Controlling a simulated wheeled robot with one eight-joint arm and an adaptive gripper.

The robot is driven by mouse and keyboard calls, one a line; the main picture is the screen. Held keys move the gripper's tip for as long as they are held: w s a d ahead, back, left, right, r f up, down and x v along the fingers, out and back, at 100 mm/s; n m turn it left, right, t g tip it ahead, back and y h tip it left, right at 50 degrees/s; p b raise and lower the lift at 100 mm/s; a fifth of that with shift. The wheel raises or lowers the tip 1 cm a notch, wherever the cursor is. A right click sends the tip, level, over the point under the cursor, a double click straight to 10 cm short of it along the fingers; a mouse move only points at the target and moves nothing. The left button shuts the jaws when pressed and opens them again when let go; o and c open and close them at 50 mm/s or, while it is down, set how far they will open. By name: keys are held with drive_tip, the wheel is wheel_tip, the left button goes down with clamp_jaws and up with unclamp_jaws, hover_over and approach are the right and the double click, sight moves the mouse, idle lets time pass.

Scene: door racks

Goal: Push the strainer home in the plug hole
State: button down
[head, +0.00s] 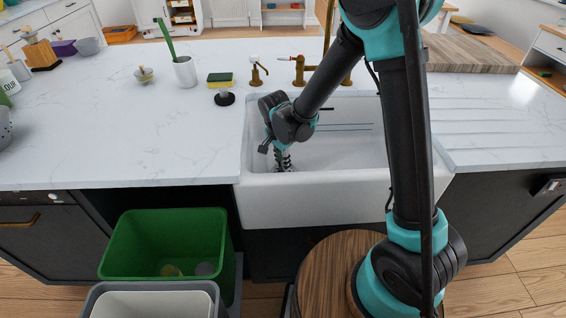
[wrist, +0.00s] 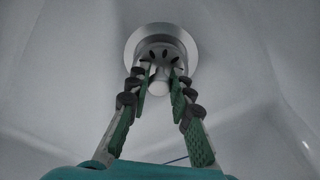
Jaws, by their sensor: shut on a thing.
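The strainer (wrist: 168,52) shows in the wrist view as a round metal piece with dark slots and a pale knob (wrist: 159,88). It is over the plug hole, whose pale metal ring (wrist: 134,44) shows around it. I cannot tell how deep the strainer sits. My gripper (wrist: 160,80) is shut on the strainer's knob, one finger on each side. In the head view my gripper (head: 284,166) reaches down into the white sink (head: 345,205), near its left wall. The strainer and plug hole are hidden there by the sink front and my gripper.
Brass taps (head: 299,72) stand behind the sink. A sponge (head: 221,79), a dark round stopper-like piece (head: 225,99) and a white cup (head: 185,72) with a green brush are on the counter to the left. A green bin (head: 165,245) stands below. The sink walls surround my gripper.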

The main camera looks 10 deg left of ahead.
sight(280, 171)
drive_tip(key=shift+f, duration=1.35)
drive_tip(key=c, duration=1.3)
unclamp_jaws()
drive_tip(key=r, duration=0.8)
drive_tip(key=s+a+r, duration=0.1)
drive_tip(key=r, duration=0.3)
drive_tip(key=shift+s, duration=0.1)
